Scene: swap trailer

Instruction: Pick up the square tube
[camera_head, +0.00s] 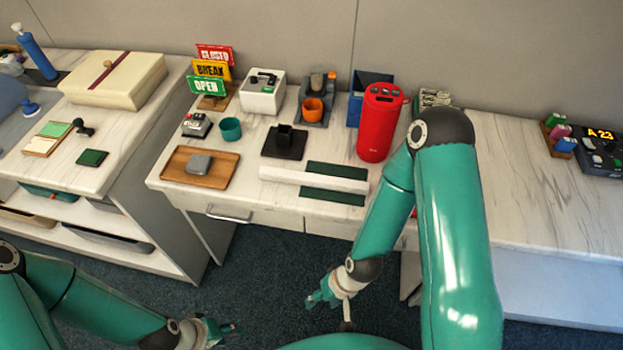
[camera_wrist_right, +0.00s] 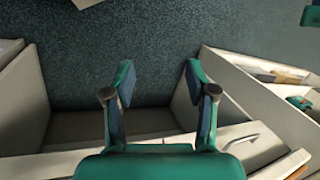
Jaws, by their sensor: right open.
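A long white bar, which looks like the square tube (camera_head: 300,178), lies flat across the desk near its front edge. Its right part crosses a dark green mat (camera_head: 335,197). My right gripper (camera_head: 318,300) hangs below and in front of the desk, apart from the bar. In the right wrist view the right gripper (camera_wrist_right: 158,80) is open with nothing between its fingers, and the bar cannot be made out there. My left gripper (camera_head: 228,328) is low over the floor at the bottom left, far from the bar; its finger opening is too small to judge.
A wooden tray (camera_head: 180,180) with a grey block lies left of the bar. Behind the bar stand a black square holder (camera_head: 284,150), a teal cup (camera_head: 230,129) and a tall red speaker (camera_head: 380,125). The desk drawer handle (camera_head: 228,217) juts out below. The right desk top is mostly clear.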

